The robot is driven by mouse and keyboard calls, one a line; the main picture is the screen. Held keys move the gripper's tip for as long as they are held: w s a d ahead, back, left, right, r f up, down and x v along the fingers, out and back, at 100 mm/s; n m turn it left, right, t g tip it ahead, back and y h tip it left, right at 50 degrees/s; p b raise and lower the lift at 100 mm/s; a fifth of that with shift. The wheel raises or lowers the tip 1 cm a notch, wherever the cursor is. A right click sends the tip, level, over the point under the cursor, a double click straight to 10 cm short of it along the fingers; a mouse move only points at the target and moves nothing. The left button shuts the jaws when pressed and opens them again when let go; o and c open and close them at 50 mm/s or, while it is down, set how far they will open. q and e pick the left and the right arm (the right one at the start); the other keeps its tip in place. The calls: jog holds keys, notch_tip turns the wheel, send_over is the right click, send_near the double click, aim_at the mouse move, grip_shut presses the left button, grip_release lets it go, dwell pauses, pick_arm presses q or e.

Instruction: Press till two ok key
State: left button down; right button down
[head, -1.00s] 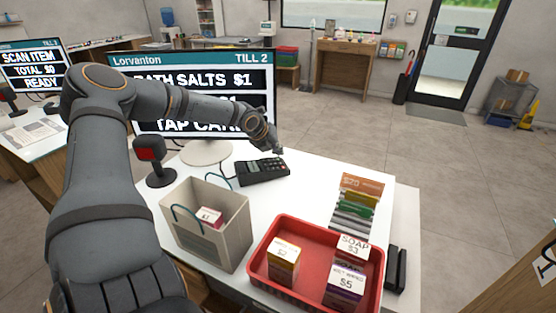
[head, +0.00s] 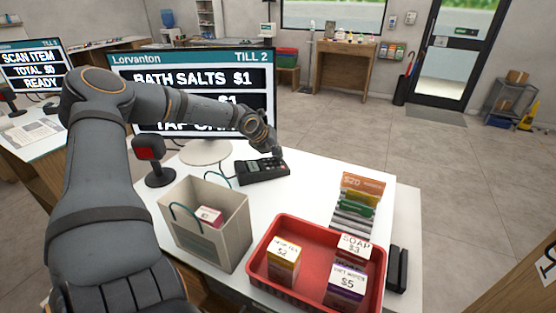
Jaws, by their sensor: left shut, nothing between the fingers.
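The card keypad of till two (head: 262,172) lies on the white counter in front of the till screen, a black unit with several small keys. My left gripper (head: 277,153) is shut and empty, with its tip just above or at the far right part of the keypad; I cannot tell whether it touches a key. The ok key is too small to make out. The till two screen (head: 192,78) shows "BATH SALTS $1", with lower lines partly hidden by my left arm. My right gripper is out of view.
A grey bag (head: 206,222) with a small box inside stands on the counter (head: 306,178). A red tray (head: 312,298) holds several boxes. A note rack (head: 356,205) stands at the right and a scanner (head: 153,160) at the left.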

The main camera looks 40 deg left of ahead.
pick_arm(q)
jog(key=shift+f, duration=0.15)
jog(key=shift+r, duration=0.7)
jog(key=shift+p, duration=0.3)
jog(key=shift+w+d+r+p, duration=0.2)
jog(key=shift+r+p, duration=0.55)
jog(key=shift+r, duration=0.55)
jog(key=shift+w+d+r+p, duration=0.15)
jog(key=shift+r+p, duration=0.6)
jog(key=shift+r, duration=0.5)
jog(key=shift+a+f, duration=0.1)
